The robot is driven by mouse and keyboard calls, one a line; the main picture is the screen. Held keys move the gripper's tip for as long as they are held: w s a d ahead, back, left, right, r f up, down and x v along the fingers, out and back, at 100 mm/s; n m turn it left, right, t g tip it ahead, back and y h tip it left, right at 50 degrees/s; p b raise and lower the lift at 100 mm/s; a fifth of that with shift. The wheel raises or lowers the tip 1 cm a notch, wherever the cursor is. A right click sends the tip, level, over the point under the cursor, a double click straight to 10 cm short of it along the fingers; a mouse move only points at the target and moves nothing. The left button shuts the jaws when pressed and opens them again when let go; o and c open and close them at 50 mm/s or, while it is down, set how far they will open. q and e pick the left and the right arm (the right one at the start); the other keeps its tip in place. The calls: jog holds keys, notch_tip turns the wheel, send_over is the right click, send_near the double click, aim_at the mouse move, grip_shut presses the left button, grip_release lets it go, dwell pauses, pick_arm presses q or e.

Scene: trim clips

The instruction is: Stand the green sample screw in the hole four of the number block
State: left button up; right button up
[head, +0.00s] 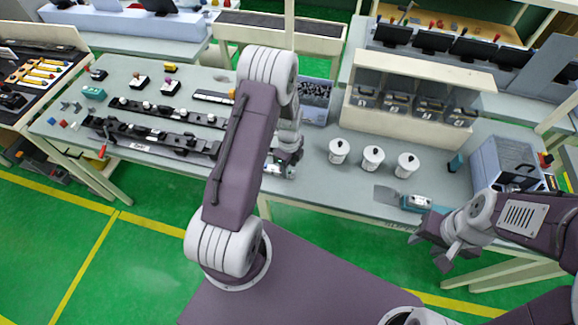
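My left gripper (284,165) points down over the front edge of the grey-green workbench, left of the white canisters. It partly covers a small pale and greenish item (291,173) there, too small to identify. I cannot tell whether this gripper is open or holds anything. My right gripper (431,250) hangs in front of the bench at the right, fingers spread and empty. I cannot make out the green sample screw or the number block with certainty; my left arm hides part of the bench.
Black rails (160,135) with knobs lie on the left of the bench. Several white canisters (372,159) stand at centre right. A teal device (416,203) lies at the front edge near my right gripper. A grey machine (503,165) and a bin shelf (400,123) stand behind.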

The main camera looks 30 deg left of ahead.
pick_arm(q)
notch_tip(320, 180, up, 9)
jog(key=b, duration=0.1)
jog(key=shift+b, duration=0.35)
dwell(0.5)
